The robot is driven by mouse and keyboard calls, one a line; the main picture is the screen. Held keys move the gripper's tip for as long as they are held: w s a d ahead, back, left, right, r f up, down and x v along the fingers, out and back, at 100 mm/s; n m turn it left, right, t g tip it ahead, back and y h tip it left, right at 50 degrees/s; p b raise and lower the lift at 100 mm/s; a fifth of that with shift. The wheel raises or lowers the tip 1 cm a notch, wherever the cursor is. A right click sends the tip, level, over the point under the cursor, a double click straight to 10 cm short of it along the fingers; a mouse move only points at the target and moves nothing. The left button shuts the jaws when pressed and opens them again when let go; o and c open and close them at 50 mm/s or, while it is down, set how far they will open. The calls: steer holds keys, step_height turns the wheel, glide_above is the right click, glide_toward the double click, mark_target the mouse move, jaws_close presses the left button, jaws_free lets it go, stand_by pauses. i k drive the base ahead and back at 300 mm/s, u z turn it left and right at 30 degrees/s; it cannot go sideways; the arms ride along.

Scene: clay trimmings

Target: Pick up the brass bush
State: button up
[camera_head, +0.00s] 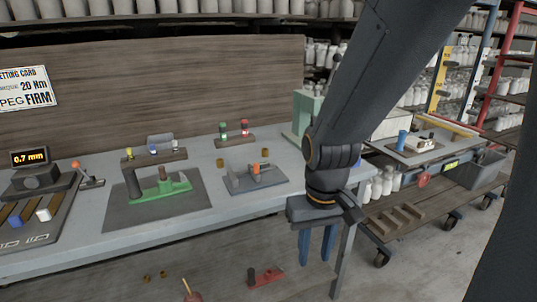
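Two small brass-coloured cylinders stand on the grey bench: one (220,163) at the back left of a blue-grey fixture (258,187), one (265,153) behind it. Two more small brass-coloured pieces (147,278) (163,274) lie lower down, below the bench front. I cannot tell which of these is the brass bush. My gripper (317,246) hangs at the bench's front right, to the right of all of them. Its two blue fingers point down, apart, with nothing seen between them.
A green tool (165,190) sits on a dark mat (125,215) on the bench (90,243). A small wooden rack (235,138) holds red and green bottles. A red tool (265,277) lies below the bench front. A wheeled cart (440,190) stands at right.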

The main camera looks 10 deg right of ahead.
mark_target(264, 151)
steer(key=z, duration=0.45)
steer(key=k, duration=0.55)
steer(key=z, duration=0.7)
steer(key=i, duration=1.05)
steer(key=u, duration=1.35)
steer(key=i, duration=0.9)
steer(key=u, duration=0.2)
